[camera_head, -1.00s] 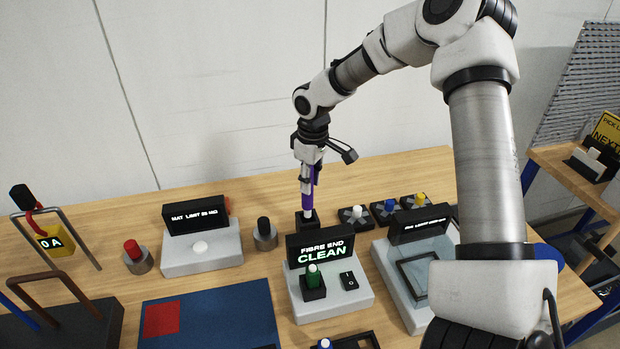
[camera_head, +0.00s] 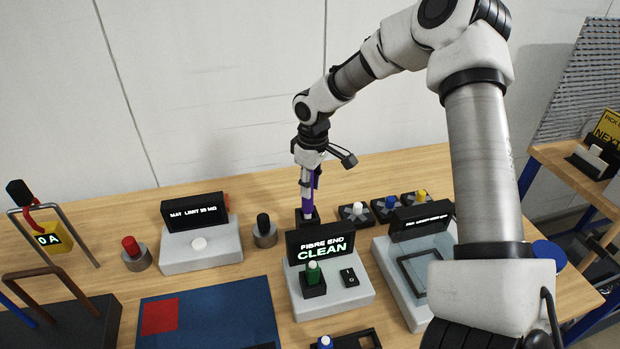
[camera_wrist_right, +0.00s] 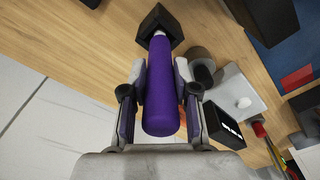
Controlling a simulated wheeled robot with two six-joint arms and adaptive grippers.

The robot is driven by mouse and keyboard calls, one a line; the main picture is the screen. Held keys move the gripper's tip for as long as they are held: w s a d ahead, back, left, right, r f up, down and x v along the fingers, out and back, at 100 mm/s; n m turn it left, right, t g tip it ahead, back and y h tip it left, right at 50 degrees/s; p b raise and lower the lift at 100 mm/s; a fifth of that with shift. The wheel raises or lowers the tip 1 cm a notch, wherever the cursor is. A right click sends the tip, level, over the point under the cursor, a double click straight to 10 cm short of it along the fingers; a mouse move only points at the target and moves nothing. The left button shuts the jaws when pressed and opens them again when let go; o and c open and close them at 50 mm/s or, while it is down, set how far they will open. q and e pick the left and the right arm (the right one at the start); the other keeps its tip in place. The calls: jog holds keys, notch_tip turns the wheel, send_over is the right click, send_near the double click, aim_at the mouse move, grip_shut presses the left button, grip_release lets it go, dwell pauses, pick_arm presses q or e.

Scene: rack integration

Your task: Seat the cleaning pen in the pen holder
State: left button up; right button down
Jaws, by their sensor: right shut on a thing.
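The cleaning pen (camera_head: 307,199) is purple with a pale tip and stands about upright in my right gripper (camera_head: 308,178). In the right wrist view the pen (camera_wrist_right: 162,90) lies between the two fingers of the right gripper (camera_wrist_right: 160,75), which is shut on it. The pen holder (camera_head: 307,217) is a small black block on the table behind the lit "CLEAN" box. In the right wrist view the pen's tip meets the opening of the pen holder (camera_wrist_right: 163,24). How deep the tip sits is hidden. My left gripper is out of view.
The "FIBRE END CLEAN" box (camera_head: 328,290) stands just in front of the holder. A black-capped post (camera_head: 264,232) is to its left. Small black blocks with coloured caps (camera_head: 384,209) are to its right. A blue mat (camera_head: 225,315) lies front left.

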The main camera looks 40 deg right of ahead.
aim_at(310, 212)
jog(key=shift+f+b, duration=1.15)
jog(key=shift+f, duration=1.3)
jog(key=c, duration=0.8)
grip_release()
jog(key=r, duration=1.2)
jog(key=shift+s+d, duration=0.1)
jog(key=shift+s, duration=0.15)
